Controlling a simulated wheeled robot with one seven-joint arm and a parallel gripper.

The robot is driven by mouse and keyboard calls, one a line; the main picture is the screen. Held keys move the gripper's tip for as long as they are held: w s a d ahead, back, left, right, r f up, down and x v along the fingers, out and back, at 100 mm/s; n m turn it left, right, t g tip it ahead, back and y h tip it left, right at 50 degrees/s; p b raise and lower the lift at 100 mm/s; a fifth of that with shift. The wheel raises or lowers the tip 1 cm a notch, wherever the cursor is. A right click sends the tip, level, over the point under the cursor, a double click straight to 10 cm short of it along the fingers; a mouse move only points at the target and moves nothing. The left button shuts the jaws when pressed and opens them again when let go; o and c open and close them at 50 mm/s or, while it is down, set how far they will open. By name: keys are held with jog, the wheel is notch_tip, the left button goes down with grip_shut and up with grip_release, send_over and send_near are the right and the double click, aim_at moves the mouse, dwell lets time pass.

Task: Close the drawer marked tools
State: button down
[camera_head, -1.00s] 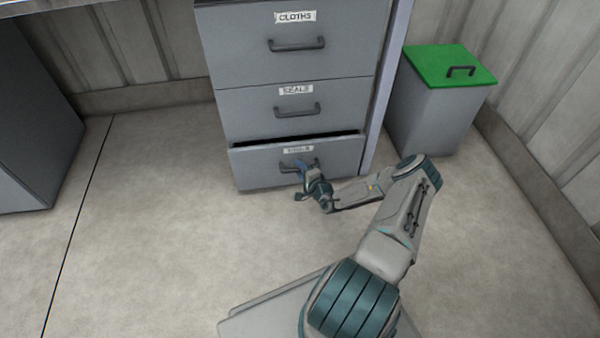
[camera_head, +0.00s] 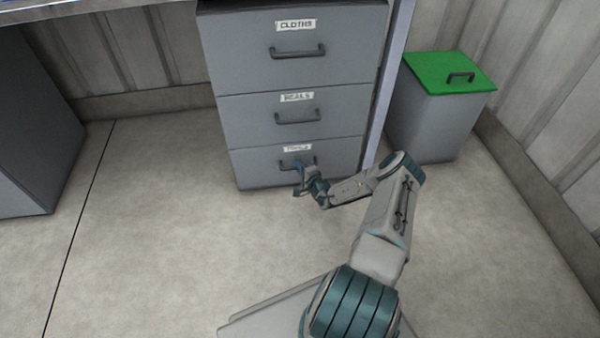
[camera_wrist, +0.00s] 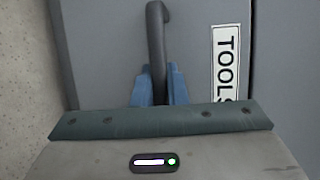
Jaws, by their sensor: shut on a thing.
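The tools drawer (camera_head: 259,170) is the bottom grey drawer of the cabinet. Its front looks level with the drawers above, with no dark gap showing along its top. In the wrist view the drawer front (camera_wrist: 100,45) carries the label TOOLS (camera_wrist: 230,62) and a dark bar handle (camera_wrist: 157,40). My gripper (camera_head: 301,170) is at this handle. In the wrist view its blue fingers (camera_wrist: 160,85) are shut on the handle, one on each side. The fingers hide part of the handle.
Above are the seals drawer (camera_head: 245,115) and the cloths drawer (camera_head: 235,50), both shut. A grey bin with a green lid (camera_head: 435,70) stands right of the cabinet. A dark grey cabinet (camera_head: 30,130) is at the left. The floor (camera_head: 160,230) between is clear.

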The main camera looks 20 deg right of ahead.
jog(key=shift+w+d, duration=0.1)
jog(key=shift+w, duration=0.1)
jog(key=shift+r, duration=0.1)
jog(key=c, duration=1.5)
grip_release()
jog(key=shift+o, duration=0.2)
jog(key=p+v, duration=0.6)
jog(key=v, duration=0.7)
jog(key=shift+s, duration=0.35)
